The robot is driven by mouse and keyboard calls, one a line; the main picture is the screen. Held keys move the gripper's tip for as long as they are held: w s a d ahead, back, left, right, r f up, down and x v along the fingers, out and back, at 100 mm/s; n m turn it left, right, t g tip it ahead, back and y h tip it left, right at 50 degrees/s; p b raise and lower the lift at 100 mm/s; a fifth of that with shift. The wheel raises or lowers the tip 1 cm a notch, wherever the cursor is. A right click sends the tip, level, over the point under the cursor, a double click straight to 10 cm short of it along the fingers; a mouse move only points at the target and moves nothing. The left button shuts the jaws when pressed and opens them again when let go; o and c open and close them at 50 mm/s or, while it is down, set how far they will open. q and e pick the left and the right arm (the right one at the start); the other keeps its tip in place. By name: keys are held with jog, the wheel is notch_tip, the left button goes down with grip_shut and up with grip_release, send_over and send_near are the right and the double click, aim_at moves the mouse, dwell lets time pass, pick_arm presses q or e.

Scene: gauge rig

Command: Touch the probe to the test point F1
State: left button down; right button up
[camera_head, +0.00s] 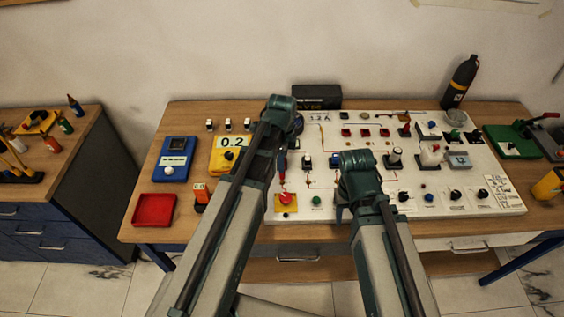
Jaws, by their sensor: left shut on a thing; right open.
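The white test board (470,203) lies on the wooden bench, with red lines and several red blocks (365,132) along its upper part. I cannot read which test point is F1. My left gripper (282,150) is over the left part of the board, shut on a thin red and dark piece that looks like the probe (282,164). Its tip is too small to tell whether it touches the board. My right gripper (342,207) is open over the board's lower middle, its fingers partly hidden by its wrist. A yellow meter (224,163) reading about 0.2 stands left of the board.
A red stop button (286,199) on a yellow plate lies near the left gripper. A blue device (175,159) and a red tray (154,210) are at the bench's left. A black box (317,95) and dark bottle (459,82) stand behind. Switches and knobs crowd the board's right.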

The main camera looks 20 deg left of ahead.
pick_arm(q)
jog(key=shift+r+p, duration=4)
jog(key=shift+r, duration=0.05)
jog(key=shift+s+f, duration=0.1)
